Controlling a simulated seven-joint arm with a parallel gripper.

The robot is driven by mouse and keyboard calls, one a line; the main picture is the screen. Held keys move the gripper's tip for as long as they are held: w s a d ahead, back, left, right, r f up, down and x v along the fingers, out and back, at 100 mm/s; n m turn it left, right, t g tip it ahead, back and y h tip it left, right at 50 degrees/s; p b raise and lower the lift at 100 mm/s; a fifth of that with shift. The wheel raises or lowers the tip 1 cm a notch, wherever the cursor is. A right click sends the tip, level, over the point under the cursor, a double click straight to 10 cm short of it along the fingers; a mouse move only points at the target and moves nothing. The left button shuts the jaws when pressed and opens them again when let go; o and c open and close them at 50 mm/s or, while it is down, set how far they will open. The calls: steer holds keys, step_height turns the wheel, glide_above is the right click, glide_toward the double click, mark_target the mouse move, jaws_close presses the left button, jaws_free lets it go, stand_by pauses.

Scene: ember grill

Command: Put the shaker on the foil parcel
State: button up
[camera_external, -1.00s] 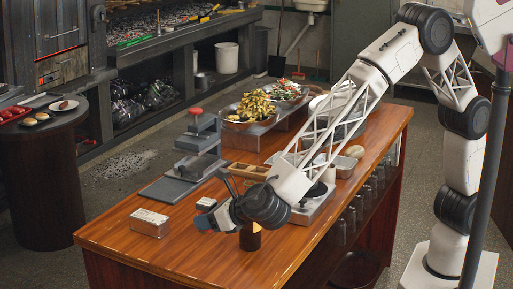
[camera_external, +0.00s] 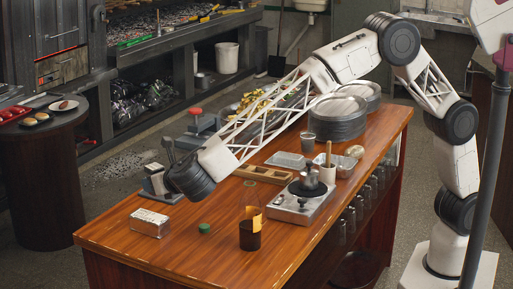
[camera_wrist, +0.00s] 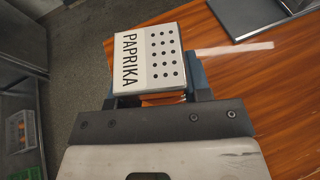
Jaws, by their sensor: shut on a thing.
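The shaker, a box with a white dotted top lettered PAPRIKA, shows close up in the wrist view (camera_wrist: 147,55). My gripper (camera_wrist: 150,97) is shut on it, with the top facing the wrist camera. In the external view the shaker's pale top (camera_external: 153,169) shows at the end of my arm, with my gripper (camera_external: 157,184) at it. I cannot make out the parcel in the wrist view.
A dark brown cup with a yellow piece (camera_external: 250,232) and a small green item (camera_external: 204,228) stand right of the parcel. The wooden table (camera_external: 190,255) is clear in front.

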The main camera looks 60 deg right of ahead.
steer(key=shift+m+h, duration=0.6)
steer(key=shift+h, duration=0.1)
steer(key=w, duration=0.1)
steer(key=w+d, duration=0.1)
steer(key=w, duration=0.1)
steer(key=w+d+r, duration=0.1)
steer(key=w, duration=0.1)
steer(key=shift+w+d, duration=0.15)
steer(key=shift+w, duration=0.05)
steer(key=shift+f, duration=0.1)
glide_above(149, 216)
steer(key=shift+w+d+f, duration=0.1)
steer(key=shift+w+f, duration=0.05)
steer(key=shift+f, duration=2.25)
steer(key=shift+f, duration=2.5)
steer(key=shift+f, duration=0.1)
steer(key=o, duration=1)
